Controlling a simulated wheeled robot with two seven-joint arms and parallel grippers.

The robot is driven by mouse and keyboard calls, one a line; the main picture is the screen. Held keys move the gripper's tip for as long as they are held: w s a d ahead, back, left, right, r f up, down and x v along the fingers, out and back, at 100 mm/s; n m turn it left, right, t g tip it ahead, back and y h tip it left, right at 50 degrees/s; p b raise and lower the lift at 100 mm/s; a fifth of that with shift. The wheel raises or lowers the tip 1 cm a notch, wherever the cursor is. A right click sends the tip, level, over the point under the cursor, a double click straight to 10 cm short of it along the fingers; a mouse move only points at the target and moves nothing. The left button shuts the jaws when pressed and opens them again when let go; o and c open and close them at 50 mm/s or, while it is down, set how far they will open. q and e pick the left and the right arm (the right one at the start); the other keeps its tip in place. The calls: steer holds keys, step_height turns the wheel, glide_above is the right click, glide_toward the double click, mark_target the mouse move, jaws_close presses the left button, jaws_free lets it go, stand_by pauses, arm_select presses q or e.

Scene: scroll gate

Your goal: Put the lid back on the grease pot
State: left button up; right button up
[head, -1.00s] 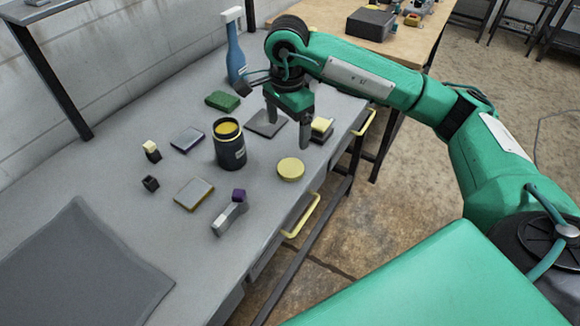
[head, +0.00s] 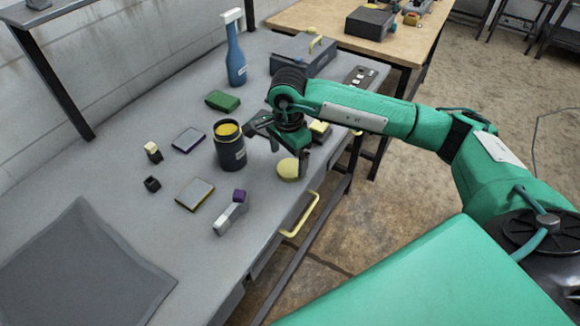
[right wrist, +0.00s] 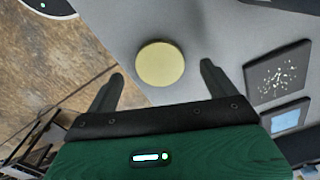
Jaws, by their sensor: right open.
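The grease pot (head: 230,150) is a dark open jar with yellow grease at its top, upright on the grey bench. The round pale yellow lid (head: 288,169) lies flat on the bench to the right of the pot, near the front edge. My right gripper (head: 289,153) is open and empty above the lid, partly covering it in the head view. In the right wrist view the lid (right wrist: 160,63) sits ahead of and between the two spread fingers, apart from them. My left gripper is not in view.
Small blocks and flat pads lie left of the pot. A grey clamp-like piece (head: 229,218) with a purple block lies in front. A yellow drawer handle (head: 301,214) juts from the front edge.

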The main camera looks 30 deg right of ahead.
mark_target(289, 169)
step_height(289, 169, down, 2)
steer(key=shift+s+f, duration=0.1)
steer(key=shift+f, duration=0.15)
steer(key=shift+f+p, duration=0.3)
steer(key=shift+f, duration=0.2)
steer(key=shift+c, duration=0.7)
steer(key=c, duration=0.7)
steer(key=shift+c, duration=1.4)
steer(key=shift+r, duration=0.5)
arm_select(q)
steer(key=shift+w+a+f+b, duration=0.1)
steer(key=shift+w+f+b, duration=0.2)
steer(key=shift+b, duration=0.95)
arm_select(e)
step_height(289, 169, up, 19)
